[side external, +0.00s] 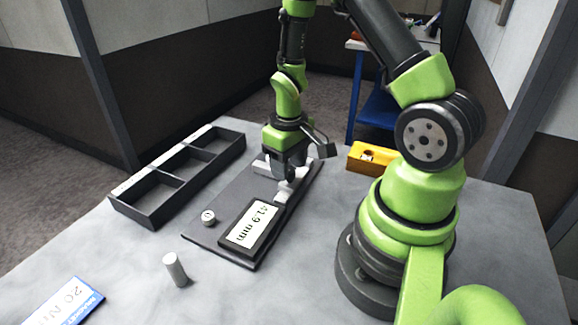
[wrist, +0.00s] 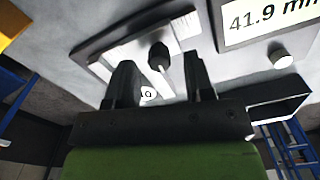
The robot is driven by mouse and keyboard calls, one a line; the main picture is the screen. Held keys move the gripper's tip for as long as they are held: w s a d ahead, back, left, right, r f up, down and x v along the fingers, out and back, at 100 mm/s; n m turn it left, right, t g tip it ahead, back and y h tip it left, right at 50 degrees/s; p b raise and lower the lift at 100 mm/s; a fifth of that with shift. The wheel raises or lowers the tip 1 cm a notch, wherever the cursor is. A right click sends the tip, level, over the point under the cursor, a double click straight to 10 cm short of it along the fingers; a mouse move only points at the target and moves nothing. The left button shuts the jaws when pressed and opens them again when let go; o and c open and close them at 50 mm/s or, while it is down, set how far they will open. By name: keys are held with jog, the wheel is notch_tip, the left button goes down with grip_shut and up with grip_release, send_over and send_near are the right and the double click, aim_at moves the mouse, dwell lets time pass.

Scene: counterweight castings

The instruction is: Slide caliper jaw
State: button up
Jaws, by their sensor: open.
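The caliper fixture is a dark plate (side external: 200,237) with pale jaw pieces (side external: 283,193) at its far end. A display (side external: 250,226) on it reads 41.9 mm, and the display also shows in the wrist view (wrist: 262,22). My gripper (side external: 287,174) is over the pale pieces and partly hides them. In the wrist view my gripper (wrist: 160,75) has its fingers apart, with a dark knob (wrist: 158,54) between them in the picture. Whether the fingers touch the knob cannot be told. A small round pale piece with a marking (wrist: 148,94) shows between the fingers.
A small round casting (side external: 208,217) sits on the plate's left side. A grey cylinder (side external: 175,269) stands on the table in front. A dark three-compartment tray (side external: 147,218) lies at left, a blue-edged card (side external: 85,305) at front left.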

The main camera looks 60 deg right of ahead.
jog(key=shift+f, duration=0.55)
grip_shut()
jog(key=shift+a, duration=0.95)
grip_release()
jog(key=shift+r, duration=0.1)
